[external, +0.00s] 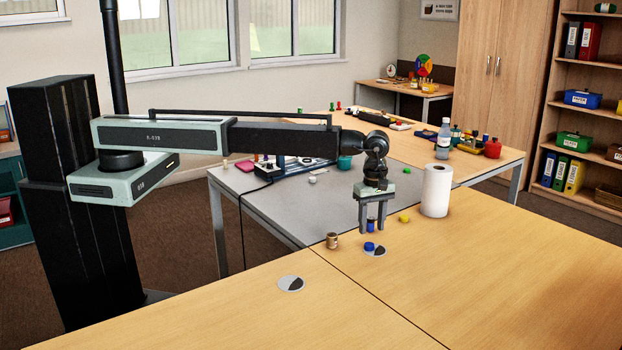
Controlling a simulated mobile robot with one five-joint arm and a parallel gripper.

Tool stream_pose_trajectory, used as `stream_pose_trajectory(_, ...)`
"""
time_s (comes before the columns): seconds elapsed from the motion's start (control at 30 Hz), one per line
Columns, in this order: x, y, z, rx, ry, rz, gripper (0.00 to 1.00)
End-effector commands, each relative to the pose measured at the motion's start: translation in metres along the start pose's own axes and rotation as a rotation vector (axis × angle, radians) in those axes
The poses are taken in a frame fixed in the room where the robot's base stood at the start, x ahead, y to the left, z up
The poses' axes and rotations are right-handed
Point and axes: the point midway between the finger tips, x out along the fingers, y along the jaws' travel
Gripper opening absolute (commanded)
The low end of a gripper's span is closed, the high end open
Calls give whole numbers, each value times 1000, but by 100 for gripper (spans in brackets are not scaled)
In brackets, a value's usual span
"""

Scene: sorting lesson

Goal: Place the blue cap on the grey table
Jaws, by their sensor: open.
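A small blue cap (369,246) lies at the edge of a grey-and-black disc (379,252) on the wooden table. A second small blue piece (370,228) shows just behind it, between the fingers of my gripper in the picture. My gripper (372,230) points down with its two fingers apart. It appears to be above or just behind the blue cap, and nothing is clearly held. I cannot tell its exact height. The grey table (262,207) is behind and to the left, beyond the wooden table's far edge.
A yellow cap (404,218) and a paper roll (436,190) stand right of my gripper. A wooden cylinder (331,240) stands left of it. Another disc (290,284) lies nearer. A white cap (312,180) sits on the grey table, whose front left is clear.

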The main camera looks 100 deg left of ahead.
Motion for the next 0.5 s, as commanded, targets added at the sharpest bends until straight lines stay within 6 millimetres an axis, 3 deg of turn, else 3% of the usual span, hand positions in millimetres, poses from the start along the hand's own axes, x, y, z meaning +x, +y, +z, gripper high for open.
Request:
stream_pose_trajectory(0.03, -17, 0, 0, 0, 0, 0, 44)
stream_pose_trajectory(0.1, -22, 0, 0, 0, 0, 0, 44)
stream_pose_trajectory(0.3, -20, -5, -4, 30, 0, 0, 44)
stream_pose_trajectory(0.37, -20, -18, -12, 113, 0, 0, 44)
stream_pose_trajectory(0.5, -20, -76, -52, 544, 0, 0, 44)
